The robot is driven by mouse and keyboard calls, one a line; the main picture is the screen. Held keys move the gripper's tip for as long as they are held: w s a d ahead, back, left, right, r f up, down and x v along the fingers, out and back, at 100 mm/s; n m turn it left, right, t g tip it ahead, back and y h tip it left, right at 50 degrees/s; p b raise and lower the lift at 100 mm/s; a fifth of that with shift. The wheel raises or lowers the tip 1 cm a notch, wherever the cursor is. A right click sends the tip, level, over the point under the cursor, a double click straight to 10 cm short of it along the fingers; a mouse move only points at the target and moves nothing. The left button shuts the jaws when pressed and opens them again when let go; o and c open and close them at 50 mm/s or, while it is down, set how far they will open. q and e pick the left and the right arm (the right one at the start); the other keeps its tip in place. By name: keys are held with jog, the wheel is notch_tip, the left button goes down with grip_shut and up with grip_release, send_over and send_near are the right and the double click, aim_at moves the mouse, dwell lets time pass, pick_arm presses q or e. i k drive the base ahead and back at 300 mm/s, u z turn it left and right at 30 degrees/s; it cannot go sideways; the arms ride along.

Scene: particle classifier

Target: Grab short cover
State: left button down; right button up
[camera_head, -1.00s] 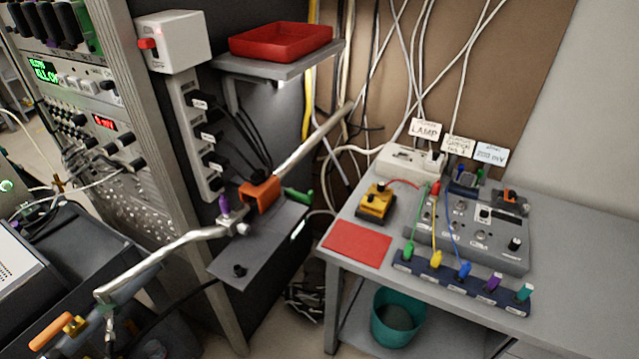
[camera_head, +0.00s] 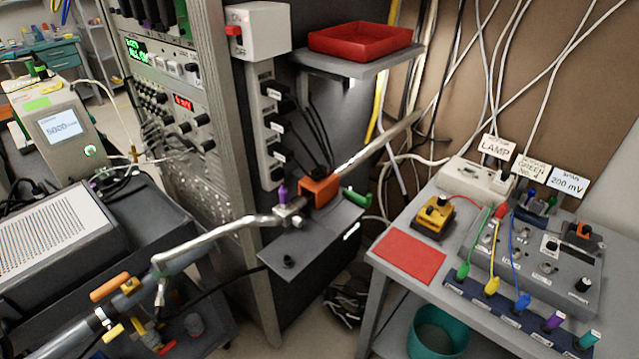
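I cannot tell which object is the short cover. A flat red rectangle (camera_head: 409,259) lies at the left front of the grey table (camera_head: 383,307). An orange block (camera_head: 320,192) sits around a metal tube (camera_head: 378,145) above a dark grey shelf plate (camera_head: 312,243). A small black knob (camera_head: 289,262) stands on that plate. A purple-topped fitting (camera_head: 283,195) and a green piece (camera_head: 357,198) are close to the orange block. Neither of my grippers is in view.
A red tray (camera_head: 358,40) rests on a wall shelf (camera_head: 365,68). A yellow box (camera_head: 433,217), a grey control box (camera_head: 560,262) and a blue strip with coloured plugs (camera_head: 508,310) stand on the table. A teal bin (camera_head: 438,335) is below. Loose cables hang behind the table.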

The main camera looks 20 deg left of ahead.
aim_at(326, 189)
jog(key=k, duration=0.5)
jog(key=u, duration=0.3)
jog(key=i, duration=0.65)
jog(key=u, duration=0.55)
